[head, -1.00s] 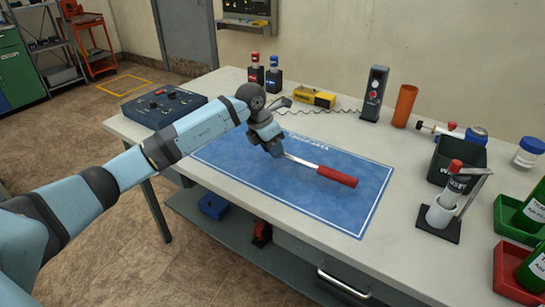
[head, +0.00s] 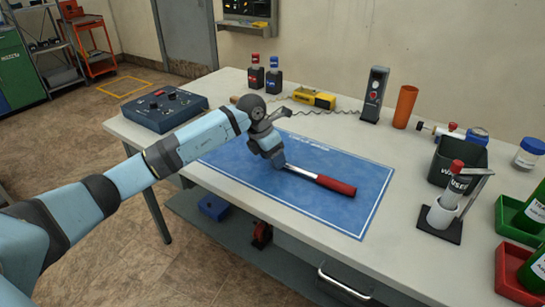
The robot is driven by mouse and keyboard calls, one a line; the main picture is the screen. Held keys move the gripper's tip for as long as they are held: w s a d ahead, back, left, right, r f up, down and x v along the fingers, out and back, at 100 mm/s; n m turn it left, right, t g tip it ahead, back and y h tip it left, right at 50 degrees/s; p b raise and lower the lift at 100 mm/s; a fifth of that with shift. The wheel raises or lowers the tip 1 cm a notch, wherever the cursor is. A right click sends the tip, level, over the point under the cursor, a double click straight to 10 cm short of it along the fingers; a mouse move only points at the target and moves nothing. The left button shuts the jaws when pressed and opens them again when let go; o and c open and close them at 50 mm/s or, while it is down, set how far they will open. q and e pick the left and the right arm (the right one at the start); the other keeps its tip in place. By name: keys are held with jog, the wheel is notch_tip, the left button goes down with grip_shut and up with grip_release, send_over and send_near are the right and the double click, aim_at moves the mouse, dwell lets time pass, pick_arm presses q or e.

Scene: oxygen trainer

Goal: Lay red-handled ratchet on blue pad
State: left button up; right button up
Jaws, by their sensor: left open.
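The red-handled ratchet (head: 334,184) lies on the blue pad (head: 330,212), its red handle pointing right and its shaft running back left to my gripper. The blue pad lies flat on the bench and has a white border line. My left gripper (head: 279,165) is over the pad at the left end of the ratchet's shaft, pointing down. Its jaws are open, though the fingertips are hard to make out. The ratchet's head is hidden at the gripper. My right gripper is not in view.
A dark control box (head: 164,108) stands at the bench's left. Two dark bottles (head: 273,78), a yellow device (head: 314,98) and an orange tube (head: 404,107) stand along the back. A black bin (head: 457,160), a stand with a white cylinder (head: 440,213) and red and green trays are at right.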

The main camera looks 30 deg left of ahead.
pick_arm(q)
jog(key=p+v, duration=0.1)
jog(key=v, duration=1.1)
jog(key=shift+p, duration=0.35)
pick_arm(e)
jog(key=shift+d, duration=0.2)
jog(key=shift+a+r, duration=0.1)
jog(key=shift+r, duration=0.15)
